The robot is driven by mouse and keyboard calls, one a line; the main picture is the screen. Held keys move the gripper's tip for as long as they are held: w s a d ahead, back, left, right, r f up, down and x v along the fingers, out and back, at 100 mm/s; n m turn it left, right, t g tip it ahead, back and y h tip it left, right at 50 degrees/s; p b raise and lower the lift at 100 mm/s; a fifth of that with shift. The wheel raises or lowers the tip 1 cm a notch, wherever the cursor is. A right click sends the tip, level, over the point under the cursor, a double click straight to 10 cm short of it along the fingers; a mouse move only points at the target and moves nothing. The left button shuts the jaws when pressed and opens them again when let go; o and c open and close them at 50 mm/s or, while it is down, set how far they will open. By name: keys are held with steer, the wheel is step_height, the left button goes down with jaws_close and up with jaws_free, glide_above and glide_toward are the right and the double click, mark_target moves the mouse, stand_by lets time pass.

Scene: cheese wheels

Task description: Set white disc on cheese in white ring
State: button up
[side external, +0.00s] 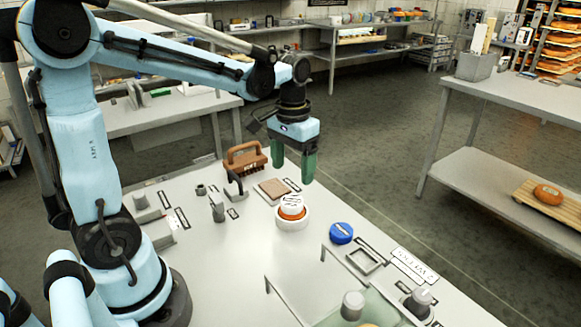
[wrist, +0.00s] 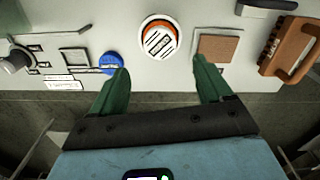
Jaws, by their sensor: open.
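A white disc (side external: 291,201) with dark markings lies on top of a small orange cheese (side external: 292,213). The cheese sits in a white ring (side external: 292,223) on the table. In the wrist view the disc (wrist: 160,42) shows at the top centre, with a thin orange edge of cheese and the white ring (wrist: 145,26) around it. My gripper (side external: 293,173) is open and empty. It hangs above the table, apart from the disc; in the wrist view its green fingers (wrist: 161,66) lie just below the disc in the picture.
A brown board (side external: 273,190) and a brown brush (side external: 246,158) stand behind the ring. A blue round object (side external: 341,233) and a square frame (side external: 366,261) lie to its right. Small metal items (side external: 217,208) are at left.

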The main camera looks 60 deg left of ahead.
steer(key=s+d+r+m+t, duration=0.1)
steer(key=s+d+m+t, duration=0.1)
steer(key=s+d+t, duration=0.4)
steer(key=shift+t, duration=0.6)
